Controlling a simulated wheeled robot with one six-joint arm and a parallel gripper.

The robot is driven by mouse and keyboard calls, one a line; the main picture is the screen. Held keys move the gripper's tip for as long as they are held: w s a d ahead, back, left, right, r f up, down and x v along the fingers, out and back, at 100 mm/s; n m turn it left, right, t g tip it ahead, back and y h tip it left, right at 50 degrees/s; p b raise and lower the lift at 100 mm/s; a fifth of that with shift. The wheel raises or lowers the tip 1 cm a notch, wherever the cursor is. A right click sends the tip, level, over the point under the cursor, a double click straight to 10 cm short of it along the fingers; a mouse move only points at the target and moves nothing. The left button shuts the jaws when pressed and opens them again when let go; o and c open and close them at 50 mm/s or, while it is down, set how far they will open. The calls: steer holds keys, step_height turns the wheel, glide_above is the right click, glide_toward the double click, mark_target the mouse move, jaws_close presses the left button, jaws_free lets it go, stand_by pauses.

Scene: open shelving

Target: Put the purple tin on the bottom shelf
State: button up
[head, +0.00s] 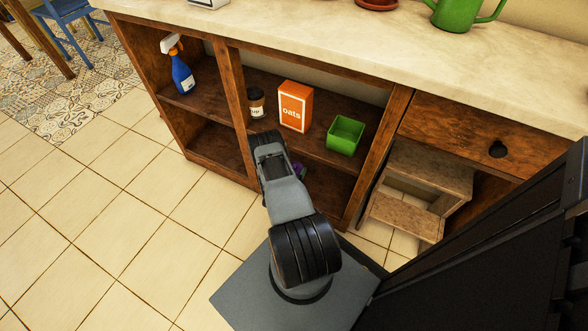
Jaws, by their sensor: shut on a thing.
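The tin is in front of the shelving, near the opening of the bottom shelf (325,186). Whether the tin touches the shelf cannot be told. The left part of the bottom shelf, behind my arm, is hidden.
The middle shelf above holds a dark jar (256,102), an orange oats box (295,106) and a green bin (345,136). A blue spray bottle (181,72) stands in the left bay. An upright post (232,85) divides the bays. A wooden step stool (424,185) is at right.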

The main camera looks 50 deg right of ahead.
steer(key=shift+f, duration=0.2)
steer(key=o, duration=1.1)
steer(key=shift+r, duration=0.1)
steer(key=shift+c, duration=0.2)
steer(key=shift+r, duration=0.2)
steer(key=p+v, duration=0.3)
steer(key=v, duration=0.9)
steer(key=shift+s+f, duration=0.1)
